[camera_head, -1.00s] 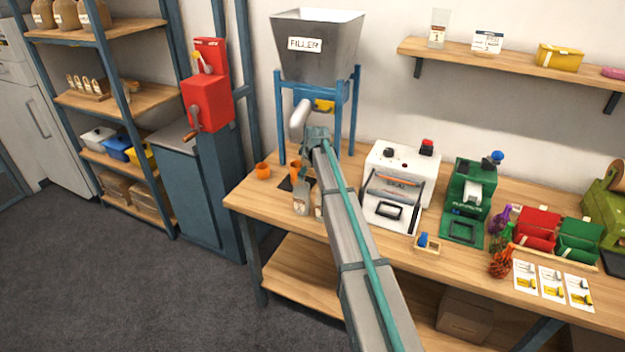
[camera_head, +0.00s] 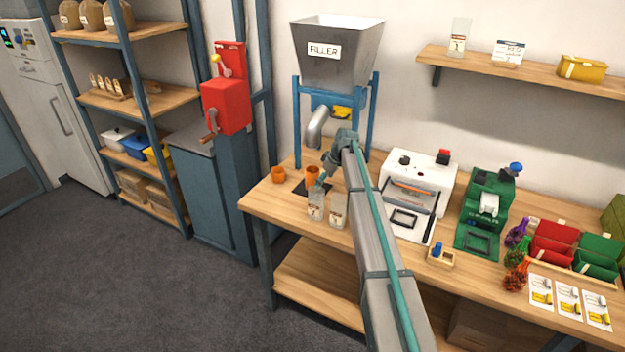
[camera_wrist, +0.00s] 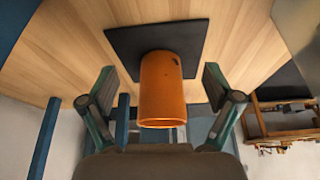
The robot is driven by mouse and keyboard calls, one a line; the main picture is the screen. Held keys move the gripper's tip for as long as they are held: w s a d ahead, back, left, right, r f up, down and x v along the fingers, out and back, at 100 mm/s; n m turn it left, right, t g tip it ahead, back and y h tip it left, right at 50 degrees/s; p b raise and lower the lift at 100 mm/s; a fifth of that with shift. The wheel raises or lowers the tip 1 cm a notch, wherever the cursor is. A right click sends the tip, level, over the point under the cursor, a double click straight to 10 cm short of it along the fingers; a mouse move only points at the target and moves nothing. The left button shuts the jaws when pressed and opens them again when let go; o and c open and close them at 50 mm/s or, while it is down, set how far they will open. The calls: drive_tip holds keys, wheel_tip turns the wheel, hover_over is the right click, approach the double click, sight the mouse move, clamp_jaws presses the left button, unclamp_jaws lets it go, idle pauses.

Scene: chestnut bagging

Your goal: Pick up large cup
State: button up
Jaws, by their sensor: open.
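An orange cup (camera_head: 311,175) stands on a dark square mat (camera_wrist: 150,38) on the bench under the filler spout. A second orange cup (camera_head: 278,174) stands to its left on bare wood; which is larger is hard to tell. In the wrist view one orange cup (camera_wrist: 162,90) on the mat fills the middle. My gripper (camera_wrist: 160,84) is open, with one finger on each side of this cup and a visible gap on both sides. In the head view my gripper is small and partly hidden by my arm, near the mat.
The filler (camera_head: 338,55) on its blue frame rises behind the mat, its spout (camera_head: 317,127) close above. Two clear labelled bags (camera_head: 338,210) stand in front. A white sealer (camera_head: 415,180) is right of my arm. The bench's left front corner is clear.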

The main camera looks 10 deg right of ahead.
sight(313, 177)
drive_tip(key=w+a, duration=0.1)
drive_tip(key=w+a+p, duration=0.1)
drive_tip(key=w+a, duration=0.1)
drive_tip(key=shift+w+a+r, duration=0.1)
drive_tip(key=shift+w+a, duration=0.05)
drive_tip(key=shift+a, duration=0.1)
drive_tip(key=shift+a+f+p, duration=0.1)
drive_tip(key=shift+f+p, duration=0.4)
drive_tip(key=shift+f, duration=0.15)
clamp_jaws()
